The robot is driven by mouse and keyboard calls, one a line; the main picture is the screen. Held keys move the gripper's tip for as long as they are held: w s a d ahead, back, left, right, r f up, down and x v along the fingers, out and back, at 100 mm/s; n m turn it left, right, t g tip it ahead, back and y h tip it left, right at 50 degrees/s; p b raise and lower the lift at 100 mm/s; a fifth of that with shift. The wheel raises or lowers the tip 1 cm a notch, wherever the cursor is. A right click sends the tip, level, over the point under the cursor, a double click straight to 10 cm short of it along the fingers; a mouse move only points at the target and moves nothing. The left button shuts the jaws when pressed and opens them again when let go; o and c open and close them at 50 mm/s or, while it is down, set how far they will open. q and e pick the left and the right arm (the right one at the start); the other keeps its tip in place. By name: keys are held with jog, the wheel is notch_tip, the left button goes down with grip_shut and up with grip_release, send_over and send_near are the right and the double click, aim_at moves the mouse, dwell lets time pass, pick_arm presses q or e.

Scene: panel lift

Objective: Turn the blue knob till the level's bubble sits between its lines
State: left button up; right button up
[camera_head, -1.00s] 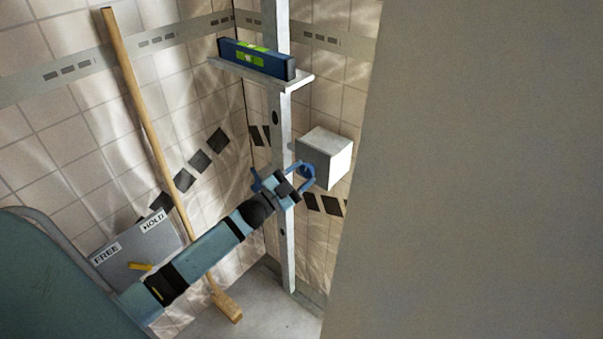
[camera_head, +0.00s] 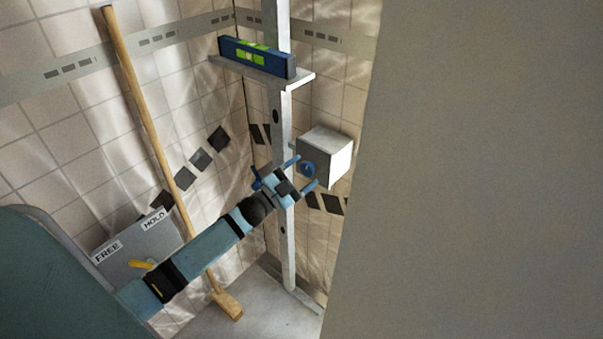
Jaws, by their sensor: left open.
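The blue knob (camera_head: 308,169) is on the left face of a white box (camera_head: 330,155), right of the upright post. My left gripper (camera_head: 306,170) is open, with its blue fingers spread on either side of the knob; I cannot tell whether they touch it. The dark blue level (camera_head: 274,65) lies on a white shelf (camera_head: 300,82) at the top of the post. Its green vial (camera_head: 252,57) shows, but the bubble is too small to place against the lines. My right gripper is out of view.
The white post (camera_head: 288,245) stands behind my left gripper. A wooden pole (camera_head: 140,105) leans on the tiled wall. A grey panel (camera_head: 125,262) with FREE and HOLD labels and a yellow lever (camera_head: 142,264) is at lower left. A large plain grey surface (camera_head: 480,170) fills the right side.

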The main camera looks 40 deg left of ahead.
pick_arm(q)
jog(key=v, duration=1.3)
jog(key=shift+s+a+b, duration=0.15)
jog(key=shift+s+b, duration=0.15)
jog(key=shift+s, duration=0.05)
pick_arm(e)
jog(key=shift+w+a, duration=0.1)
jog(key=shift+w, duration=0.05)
pick_arm(q)
jog(key=shift+f, duration=0.1)
jog(key=s+d+f+n+g+y, duration=0.2)
jog(key=s+d+f+n+g, duration=0.35)
jog(key=d, duration=0.55)
jog(key=s+d+f+n+g+y, duration=0.2)
jog(key=s+d+f+n+g, duration=0.2)
jog(key=s+d+f, duration=0.5)
notch_tip(320, 180, up, 16)
jog(key=d+p, duration=0.2)
jog(key=p, duration=1.5)
jog(key=shift+w+r, duration=0.2)
jog(key=shift+r, duration=0.05)
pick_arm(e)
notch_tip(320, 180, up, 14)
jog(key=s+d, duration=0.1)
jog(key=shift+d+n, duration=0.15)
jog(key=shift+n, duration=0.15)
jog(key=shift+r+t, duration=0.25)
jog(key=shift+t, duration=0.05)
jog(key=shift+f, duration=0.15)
